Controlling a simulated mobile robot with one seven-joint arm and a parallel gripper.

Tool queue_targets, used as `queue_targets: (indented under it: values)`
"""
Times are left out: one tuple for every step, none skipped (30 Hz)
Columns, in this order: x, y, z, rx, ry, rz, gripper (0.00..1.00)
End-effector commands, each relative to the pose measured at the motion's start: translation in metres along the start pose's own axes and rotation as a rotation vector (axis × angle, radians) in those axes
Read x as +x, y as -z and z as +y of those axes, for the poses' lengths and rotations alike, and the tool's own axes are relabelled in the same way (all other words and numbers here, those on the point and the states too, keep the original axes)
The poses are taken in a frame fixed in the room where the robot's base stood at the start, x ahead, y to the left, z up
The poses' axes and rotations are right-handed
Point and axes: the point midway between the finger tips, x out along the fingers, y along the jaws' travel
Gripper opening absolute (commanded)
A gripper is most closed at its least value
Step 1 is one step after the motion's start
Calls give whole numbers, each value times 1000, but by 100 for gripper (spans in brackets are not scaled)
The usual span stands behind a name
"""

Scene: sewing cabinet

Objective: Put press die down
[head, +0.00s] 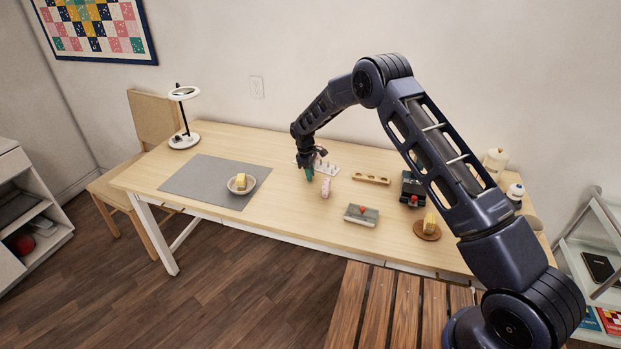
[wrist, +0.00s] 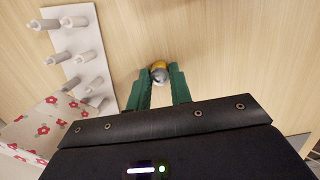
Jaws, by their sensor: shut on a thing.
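My gripper (head: 310,174) is over the back middle of the wooden table, with its green fingers pointing down. In the wrist view my gripper (wrist: 159,88) is shut on a small round silver and yellow piece, which I take to be the press die (wrist: 159,74). The die sits between the fingertips, with bare wood around it. In the head view the fingers hide it. I cannot tell whether it touches the table.
A white pegged rack (wrist: 68,47) stands close left of the fingers in the wrist view. A floral piece (wrist: 40,127) lies nearby. A wooden holed block (head: 371,179), a grey box (head: 361,215) and a black device (head: 412,188) stand to the right. A grey mat (head: 200,180) lies left.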

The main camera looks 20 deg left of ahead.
Motion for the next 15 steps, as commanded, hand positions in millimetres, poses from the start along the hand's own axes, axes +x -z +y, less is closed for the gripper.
queue_targets:
  values:
    - [0,0,0,0,0,0,0]
    - [-1,0,0,0,0,0,0]
    - [-2,0,0,0,0,1,0]
    - [-3,0,0,0,-1,1,0]
    - [-5,0,0,0,-1,1,0]
    - [-8,-1,0,0,-1,1,0]
    - [-11,-1,0,0,-1,1,0]
    - [-15,-2,0,1,-1,1,0]
    - [-22,-3,1,1,-1,1,0]
    - [-28,-4,1,1,-1,2,0]
    - [-34,-5,1,1,-2,3,0]
    - [-42,-6,1,1,-2,3,0]
    - [-49,-7,1,2,-1,3,0]
    - [-57,-8,1,2,-1,3,0]
    - [-67,-10,1,2,-2,4,0]
